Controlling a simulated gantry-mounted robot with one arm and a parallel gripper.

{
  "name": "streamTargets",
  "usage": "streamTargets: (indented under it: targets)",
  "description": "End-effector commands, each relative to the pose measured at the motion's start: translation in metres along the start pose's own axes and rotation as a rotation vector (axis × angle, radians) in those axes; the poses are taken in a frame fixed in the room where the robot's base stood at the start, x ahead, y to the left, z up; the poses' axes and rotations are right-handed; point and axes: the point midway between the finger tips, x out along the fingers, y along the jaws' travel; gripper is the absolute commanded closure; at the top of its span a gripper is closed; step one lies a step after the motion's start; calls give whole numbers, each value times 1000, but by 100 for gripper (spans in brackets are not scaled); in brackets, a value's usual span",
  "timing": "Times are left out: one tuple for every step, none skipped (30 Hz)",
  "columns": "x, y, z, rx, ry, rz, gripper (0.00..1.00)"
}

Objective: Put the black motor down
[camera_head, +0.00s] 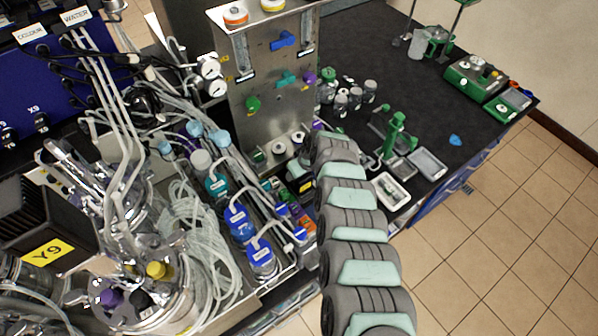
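A black ribbed motor (38,205) with a yellow Y9 label is at the left edge, partly cut off by the frame. It is above the shiny metal lid and tubing of a bioreactor vessel (150,300); I cannot tell whether it is seated there. My grey and pale-green arm runs from the bottom right up to the middle, well to the right of this motor. I cannot make out the gripper fingers; they are hidden beyond the far end of the arm. No contact between my arm and the motor shows.
A steel control panel (270,80) stands behind the arm's far end. Blue-capped bottles (240,222) and coiled tubing (195,225) crowd the middle. A black bench (420,105) with small jars (350,97), green stands (393,135) and white trays (390,191) lies right. Tiled floor (490,240) is clear.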

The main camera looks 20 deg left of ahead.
Motion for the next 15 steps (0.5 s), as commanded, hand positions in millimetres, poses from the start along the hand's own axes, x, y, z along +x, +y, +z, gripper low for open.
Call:
streamTargets:
  targets:
    - [4, -1, 0, -1, 2, 0, 100]
    - [5, 0, 1, 0, 2, 1, 100]
    - [5, 1, 2, 0, 2, 2, 100]
    - [5, 1, 2, 0, 2, 3, 100]
    - [5, 1, 1, 0, 3, 3, 100]
    - [5, 1, 1, 0, 3, 3, 100]
    - [5, 1, 1, 0, 3, 3, 100]
    - [4, 1, 1, 0, 3, 3, 100]
    - [5, 1, 1, 0, 3, 3, 100]
    - [5, 1, 1, 0, 3, 3, 100]
    - [6, 1, 2, 0, 3, 3, 100]
    - [7, 1, 2, 0, 3, 3, 100]
    - [8, 1, 3, 0, 3, 3, 100]
    - [8, 1, 3, 0, 2, 3, 43]
    - [8, 1, 3, 0, 2, 3, 40]
